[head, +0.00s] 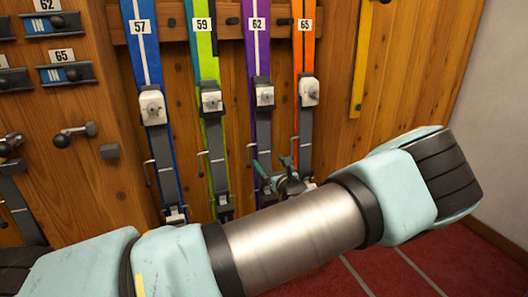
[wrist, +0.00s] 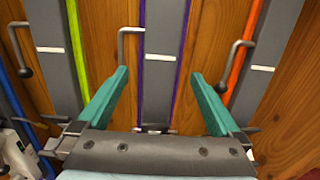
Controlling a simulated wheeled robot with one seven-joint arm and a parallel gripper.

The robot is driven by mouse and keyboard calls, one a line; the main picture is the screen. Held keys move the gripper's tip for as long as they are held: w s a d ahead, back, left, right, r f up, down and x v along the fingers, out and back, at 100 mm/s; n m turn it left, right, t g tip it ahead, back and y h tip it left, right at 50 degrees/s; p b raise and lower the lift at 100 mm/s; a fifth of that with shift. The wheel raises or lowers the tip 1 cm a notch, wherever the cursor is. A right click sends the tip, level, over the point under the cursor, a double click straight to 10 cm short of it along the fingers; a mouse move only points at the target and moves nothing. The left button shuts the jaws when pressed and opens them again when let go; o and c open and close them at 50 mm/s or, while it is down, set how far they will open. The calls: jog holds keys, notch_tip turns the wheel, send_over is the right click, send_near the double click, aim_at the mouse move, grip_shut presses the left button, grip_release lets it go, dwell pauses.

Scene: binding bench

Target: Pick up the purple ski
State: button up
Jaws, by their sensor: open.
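The purple ski (head: 258,60) stands upright against the wooden wall in the head view, with a white tag reading 62 and a grey and white binding. It is between the green ski and the orange ski. My gripper (head: 287,180) is low in front of the purple and orange skis, partly hidden by my arm. In the wrist view, my gripper (wrist: 160,88) has its two teal fingers spread wide. The purple ski (wrist: 178,75) lies between them, its grey binding plate covering most of its width. The fingers appear apart from it.
A blue ski (head: 143,60), a green ski (head: 201,50) and an orange ski (head: 303,55) stand alongside. Brake levers (wrist: 130,40) stick out beside the bindings. A yellow strip (head: 361,70) hangs at right. Numbered holders (head: 64,73) are on the left panel.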

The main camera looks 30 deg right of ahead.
aim_at(265, 155)
jog(key=w, duration=0.4)
jog(key=shift+w+d, duration=0.15)
jog(key=shift+d, duration=0.15)
grip_shut()
jog(key=shift+r, duration=0.2)
dwell(0.4)
